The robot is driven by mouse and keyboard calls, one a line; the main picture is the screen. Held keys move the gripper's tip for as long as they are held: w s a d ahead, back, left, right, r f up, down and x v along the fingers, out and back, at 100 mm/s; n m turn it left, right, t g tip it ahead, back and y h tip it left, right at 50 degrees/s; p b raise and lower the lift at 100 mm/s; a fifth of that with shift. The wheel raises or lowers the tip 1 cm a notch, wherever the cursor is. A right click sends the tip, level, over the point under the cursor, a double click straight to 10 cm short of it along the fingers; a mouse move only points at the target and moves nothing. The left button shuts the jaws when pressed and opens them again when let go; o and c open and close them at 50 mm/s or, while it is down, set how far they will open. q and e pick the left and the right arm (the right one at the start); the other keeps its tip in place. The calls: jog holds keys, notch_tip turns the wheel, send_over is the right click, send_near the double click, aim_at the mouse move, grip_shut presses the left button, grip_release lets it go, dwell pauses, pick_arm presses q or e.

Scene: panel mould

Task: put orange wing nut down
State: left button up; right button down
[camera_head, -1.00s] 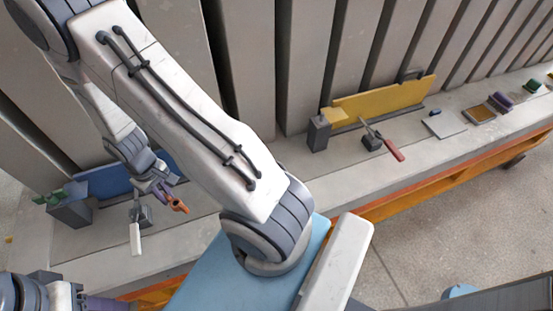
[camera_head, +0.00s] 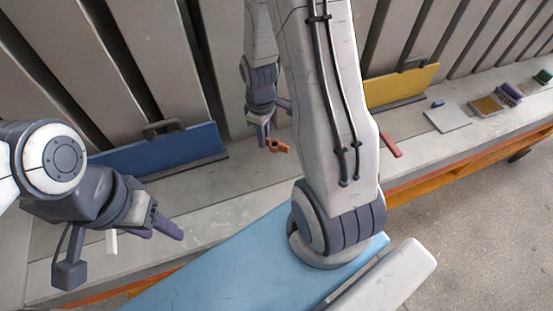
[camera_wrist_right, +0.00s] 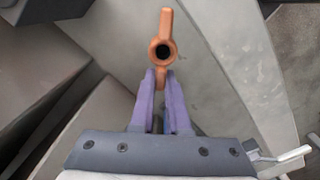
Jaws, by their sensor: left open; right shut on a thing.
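The orange wing nut (camera_head: 278,147) is held in the air by my right gripper (camera_head: 267,138), over the grey ledge in the head view. In the right wrist view, the purple fingers of that gripper (camera_wrist_right: 159,80) are shut on one wing of the nut (camera_wrist_right: 163,36). Its ring and other wing stick out past the fingertips. My left gripper (camera_head: 168,229) is open and empty, at the left of the head view above the ledge.
A blue panel (camera_head: 160,151) and a yellow panel (camera_head: 400,87) stand along the ledge (camera_head: 215,205). A white handle (camera_head: 111,242) shows beneath my left gripper. A red handle (camera_head: 391,145), a grey plate (camera_head: 447,118), a brown tray (camera_head: 486,105) and purple and green items lie to the right.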

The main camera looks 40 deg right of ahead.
jog(key=s+d+r+n+b, duration=0.1)
jog(key=s+d+n+b, duration=0.2)
jog(key=s+d+n, duration=0.5)
jog(key=n+p, duration=0.1)
send_over(262, 160)
notch_tip(262, 160, down, 6)
jog(key=shift+s+d+f, duration=0.1)
jog(key=shift+f, duration=0.15)
notch_tip(262, 160, down, 4)
jog(key=shift+f+p, duration=0.1)
jog(key=shift+p, duration=0.3)
jog(key=shift+f, duration=0.15)
jog(key=c, duration=0.9)
grip_release()
